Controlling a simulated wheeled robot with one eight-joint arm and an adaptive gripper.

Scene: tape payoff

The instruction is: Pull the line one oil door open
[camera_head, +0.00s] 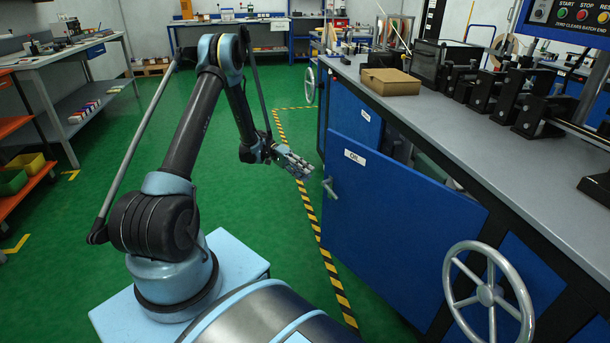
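The blue oil door (395,215) is on the front of the long cabinet at right. It carries a white label that seems to read "OIL" and a grey handle (330,188) near its far, left edge. The door stands partly open: its left edge is swung out from the cabinet, and a gap into the inside shows above its top edge. My gripper (302,168) is just left of the door's far edge, above and left of the handle, and appears apart from it. The fingers are small here, and their opening cannot be made out. Nothing is seen in them.
A grey handwheel (488,294) sticks out from the cabinet at near right. Another wheel (309,85) is at its far end. A cardboard box (390,82) lies on the grey worktop. Green floor left of the striped tape (318,235) is clear. A workbench (60,60) stands at left.

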